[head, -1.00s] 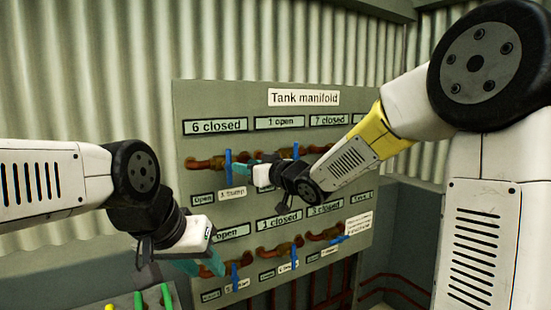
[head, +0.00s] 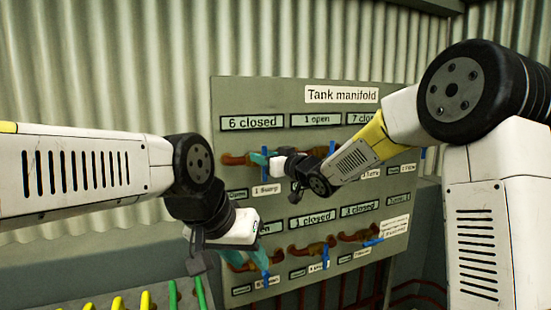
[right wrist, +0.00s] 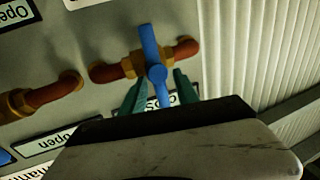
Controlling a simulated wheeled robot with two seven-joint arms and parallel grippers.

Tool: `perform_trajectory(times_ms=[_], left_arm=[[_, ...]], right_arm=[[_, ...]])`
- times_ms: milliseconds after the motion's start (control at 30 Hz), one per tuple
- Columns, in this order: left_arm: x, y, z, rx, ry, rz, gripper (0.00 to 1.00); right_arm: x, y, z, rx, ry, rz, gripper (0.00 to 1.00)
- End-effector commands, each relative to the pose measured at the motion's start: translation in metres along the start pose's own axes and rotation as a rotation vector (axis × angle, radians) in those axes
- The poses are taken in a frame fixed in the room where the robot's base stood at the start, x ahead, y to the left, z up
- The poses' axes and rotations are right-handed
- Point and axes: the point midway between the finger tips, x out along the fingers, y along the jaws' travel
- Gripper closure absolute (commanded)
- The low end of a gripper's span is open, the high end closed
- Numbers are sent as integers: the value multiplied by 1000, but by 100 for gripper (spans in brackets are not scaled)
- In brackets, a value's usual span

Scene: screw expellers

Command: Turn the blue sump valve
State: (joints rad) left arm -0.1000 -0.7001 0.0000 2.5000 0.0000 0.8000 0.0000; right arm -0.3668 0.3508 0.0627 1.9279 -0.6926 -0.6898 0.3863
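The sump valve is at the upper left of the manifold panel (head: 226,100), above a label reading "1 Sump" (head: 267,189). Its blue handle (right wrist: 150,45) stands upright on an orange-brown pipe (right wrist: 108,72) in the right wrist view. My right gripper (right wrist: 158,88) is open, with one teal finger on each side of the handle's near end; I cannot tell if they touch it. In the head view my right gripper (head: 262,158) covers much of this valve. My left gripper (head: 252,260) is in front of the lower-left valve; its finger gap is unclear.
More valves with blue handles line the panel, including one at the lower right (head: 373,242). Signs above them read "6 closed" (head: 252,122) and "1 open" (head: 317,120). Green and yellow levers (head: 199,291) stand at the bottom left.

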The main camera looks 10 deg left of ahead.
Motion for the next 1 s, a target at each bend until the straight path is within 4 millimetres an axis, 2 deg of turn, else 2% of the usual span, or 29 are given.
perform_trajectory(times_ms=[67,200,267,667,1000], left_arm=[[0,0,0,0,0,0,64],[0,0,0,0,0,0,64],[0,0,0,0,0,0,64],[0,0,0,0,0,0,64],[0,0,0,0,0,0,64]], right_arm=[[0,0,0,0,0,0,63],[0,0,0,0,0,0,91],[0,0,0,0,0,0,100],[0,0,0,-32,-9,1,100],[1,-5,0,-236,-62,0,100]])
